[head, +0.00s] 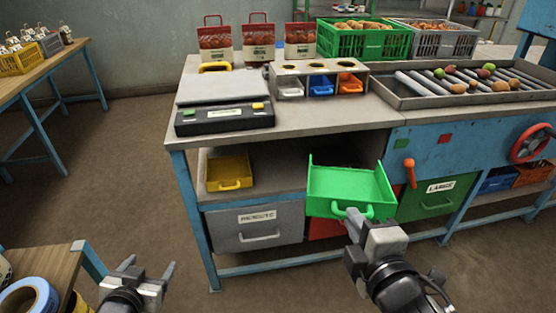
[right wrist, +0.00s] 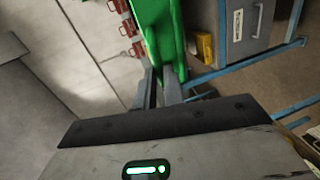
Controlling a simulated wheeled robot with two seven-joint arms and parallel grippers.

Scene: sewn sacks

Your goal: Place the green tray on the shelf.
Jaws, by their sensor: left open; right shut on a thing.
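The green tray (head: 350,187) is an open, empty scoop-shaped tray with a handle at its front. It is roughly level at the right part of the shelf (head: 268,170) under the workbench, with its front sticking out past the shelf edge. I cannot tell whether it touches the shelf. My right gripper (head: 358,222) is shut on the tray's front handle. In the right wrist view the green tray (right wrist: 160,35) runs up from between the fingers (right wrist: 162,85). My left gripper (head: 150,272) is open and empty at the lower left, away from the bench.
A yellow tray (head: 229,173) sits on the shelf's left part. Below are a grey drawer (head: 256,228), a mostly hidden red bin (head: 325,229) and a green drawer (head: 437,197). A blue leg (head: 192,225) bounds the shelf's left. A wooden table (head: 52,262) stands near my left gripper.

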